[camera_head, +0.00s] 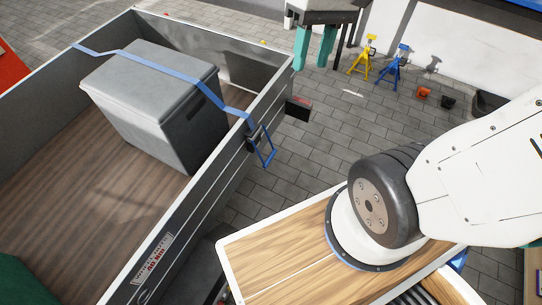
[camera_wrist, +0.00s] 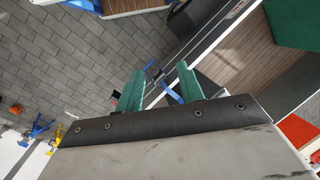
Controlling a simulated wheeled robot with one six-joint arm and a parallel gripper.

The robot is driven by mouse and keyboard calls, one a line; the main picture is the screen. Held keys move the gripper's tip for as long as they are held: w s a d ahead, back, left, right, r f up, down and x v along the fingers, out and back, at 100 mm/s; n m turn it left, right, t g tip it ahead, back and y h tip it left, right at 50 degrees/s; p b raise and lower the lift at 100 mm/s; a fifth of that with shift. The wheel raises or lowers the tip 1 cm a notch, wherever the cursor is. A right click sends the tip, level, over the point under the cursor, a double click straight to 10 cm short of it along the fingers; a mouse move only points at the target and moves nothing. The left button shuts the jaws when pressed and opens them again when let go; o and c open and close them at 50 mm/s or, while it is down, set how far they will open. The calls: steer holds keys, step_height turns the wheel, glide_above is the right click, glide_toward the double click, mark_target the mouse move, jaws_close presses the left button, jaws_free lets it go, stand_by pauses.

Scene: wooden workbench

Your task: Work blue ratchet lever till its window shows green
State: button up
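The blue ratchet lever (camera_head: 265,150), a thin blue frame, hangs on the outer face of the trailer's grey side wall. A blue strap (camera_head: 185,75) runs from it over a grey box (camera_head: 150,85). My gripper (camera_head: 313,66) is above and beyond the lever, its two teal fingers apart and pointing down in the picture. Nothing is held. In the wrist view the lever (camera_wrist: 152,72) shows in the gap between the fingers (camera_wrist: 158,77); contact cannot be told. I cannot make out the lever's window or its colour.
Yellow (camera_head: 362,57) and blue (camera_head: 393,67) stands are on the paved floor beyond. My wood-topped base fills the front. Open floor lies right of the trailer.

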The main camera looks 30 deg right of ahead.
steer(key=w+d+f+g+y, duration=0.15)
steer(key=w+f+y, duration=0.25)
steer(key=w+f, duration=0.65)
steer(key=w+d+f+g+y, duration=0.1)
steer(key=w+d+f+y, duration=0.35)
steer(key=f, duration=0.85)
steer(key=m+t+y, duration=0.4)
steer(key=t+y, duration=0.2)
steer(key=t, duration=0.1)
glide_toward(270, 157)
steer(key=a, duration=0.5)
steer(key=w+a+f, duration=0.1)
steer(key=a, duration=0.4)
steer(key=shift+w+f, duration=0.35)
steer(key=shift+w, duration=0.05)
steer(key=shift+c, duration=0.4)
steer(key=shift+d, duration=0.1)
jaws_close()
